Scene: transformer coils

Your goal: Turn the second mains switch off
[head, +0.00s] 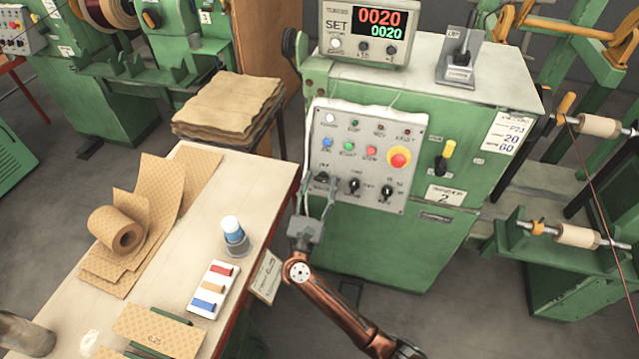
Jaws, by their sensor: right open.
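The green machine (383,248) labelled 2 carries a grey control panel (400,135) on its front. Three black rotary knobs sit along the panel's lower part: a left knob (322,177), a middle knob (354,186) and a right knob (387,192). Their small labels are too blurred to read surely, so I cannot tell which is the mains switch. My right gripper (319,190) is open, with its fingers pointing up at the left knob, one on either side of it. I cannot tell whether they touch it. My left gripper is not in view.
A red-and-yellow mushroom button (398,157) and a yellow-handled lever (446,155) are right of the knobs. A counter display (366,30) stands on top.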

